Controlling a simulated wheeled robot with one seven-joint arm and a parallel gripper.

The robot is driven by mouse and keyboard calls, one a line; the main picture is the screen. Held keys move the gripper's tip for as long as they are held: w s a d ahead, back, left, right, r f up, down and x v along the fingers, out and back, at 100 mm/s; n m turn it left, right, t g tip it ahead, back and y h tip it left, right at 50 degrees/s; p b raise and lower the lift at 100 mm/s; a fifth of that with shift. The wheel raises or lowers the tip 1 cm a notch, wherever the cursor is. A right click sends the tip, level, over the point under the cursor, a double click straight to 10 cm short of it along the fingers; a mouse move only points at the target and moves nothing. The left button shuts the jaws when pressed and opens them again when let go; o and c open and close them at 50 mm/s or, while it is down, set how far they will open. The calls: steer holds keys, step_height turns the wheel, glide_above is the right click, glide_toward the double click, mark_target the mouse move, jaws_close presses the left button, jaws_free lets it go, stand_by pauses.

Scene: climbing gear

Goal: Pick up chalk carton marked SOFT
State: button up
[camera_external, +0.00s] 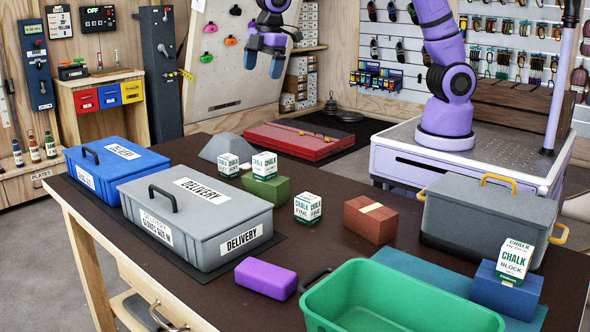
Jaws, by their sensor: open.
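Several white-and-green chalk cartons show on the dark table. One carton (228,165) is by the grey wedge, its small print unreadable. Another carton (264,166) sits on a green block (265,190), its lower word too small to tell. A carton marked FINE (308,208) stands on the tabletop. A carton marked BLOCK (515,261) stands on a blue block (506,291) at the right. I cannot read SOFT on any of them. My gripper (264,65) is open and empty, fingers pointing down, high up beyond the table's far edge, well apart from the cartons.
A grey DELIVERY box (195,240) and a blue DELIVERY box (112,190) fill the left. A purple block (266,278), reddish-brown block (370,217), green bin (400,322) and grey handled case (470,222) stand around. Bare tabletop lies around the FINE carton.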

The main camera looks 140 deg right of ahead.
steer(key=s+d+f, duration=0.1)
steer(key=d+f, duration=1.1)
steer(key=d, duration=0.2)
steer(key=g+y, duration=0.1)
steer(key=y, duration=0.1)
glide_above(228, 156)
steer(key=f, duration=1.3)
steer(key=shift+w+a, duration=0.3)
steer(key=shift+a, duration=0.05)
steer(key=shift+s+d+f, duration=0.1)
steer(key=shift+f, duration=0.15)
step_height(228, 156, down, 10)
steer(key=shift+d+f, duration=0.15)
steer(key=shift+f, duration=0.1)
steer(key=c, duration=1.1)
